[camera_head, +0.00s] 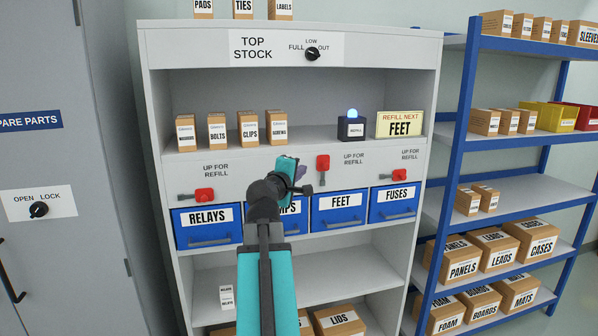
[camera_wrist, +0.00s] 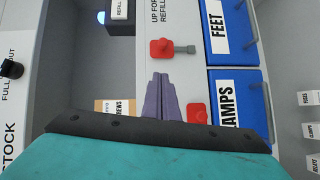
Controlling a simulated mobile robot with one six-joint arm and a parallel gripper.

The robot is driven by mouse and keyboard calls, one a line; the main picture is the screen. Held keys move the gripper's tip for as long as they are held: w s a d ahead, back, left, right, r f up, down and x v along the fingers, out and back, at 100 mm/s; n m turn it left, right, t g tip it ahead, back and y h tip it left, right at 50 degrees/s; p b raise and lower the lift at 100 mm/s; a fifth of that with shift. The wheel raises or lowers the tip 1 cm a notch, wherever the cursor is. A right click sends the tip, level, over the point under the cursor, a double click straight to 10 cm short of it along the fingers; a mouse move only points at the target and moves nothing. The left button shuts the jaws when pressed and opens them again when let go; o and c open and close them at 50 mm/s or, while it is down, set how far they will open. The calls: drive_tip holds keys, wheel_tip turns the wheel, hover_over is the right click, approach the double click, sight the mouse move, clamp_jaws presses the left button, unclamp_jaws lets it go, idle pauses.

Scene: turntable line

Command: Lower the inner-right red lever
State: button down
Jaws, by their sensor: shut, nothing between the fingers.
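The inner-right red lever (camera_head: 323,163) stands upright above the blue FEET bin (camera_head: 338,222), its red end up and its grey part below. In the wrist view the lever (camera_wrist: 162,48) shows just beyond my fingertips, apart from them. My gripper (camera_head: 301,171) is shut and empty, in front of the panel to the left of this lever. Its purple fingers (camera_wrist: 160,80) point toward the panel. The inner-left lever (camera_wrist: 197,113) is partly hidden by my gripper in the wrist view.
The outer-left lever (camera_head: 204,195) and outer-right lever (camera_head: 398,174) lie sideways. Blue RELAYS (camera_head: 208,232) and FUSES (camera_head: 394,207) bins flank the row. Above, a REFILL NEXT sign (camera_head: 400,124) reads FEET beside a lit blue lamp (camera_head: 352,112). A blue rack (camera_head: 460,150) stands right.

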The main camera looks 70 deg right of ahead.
drive_tip(key=p, duration=0.2)
approach(318, 167)
drive_tip(key=w+d+r, duration=0.2)
drive_tip(key=shift+s+d+f+p, duration=0.25)
drive_tip(key=shift+s+d, duration=0.4)
drive_tip(key=shift+s, duration=0.15)
drive_tip(key=shift+s+d+f+p, duration=0.25)
drive_tip(key=shift+s+d, duration=0.35)
drive_tip(key=shift+s, duration=0.2)
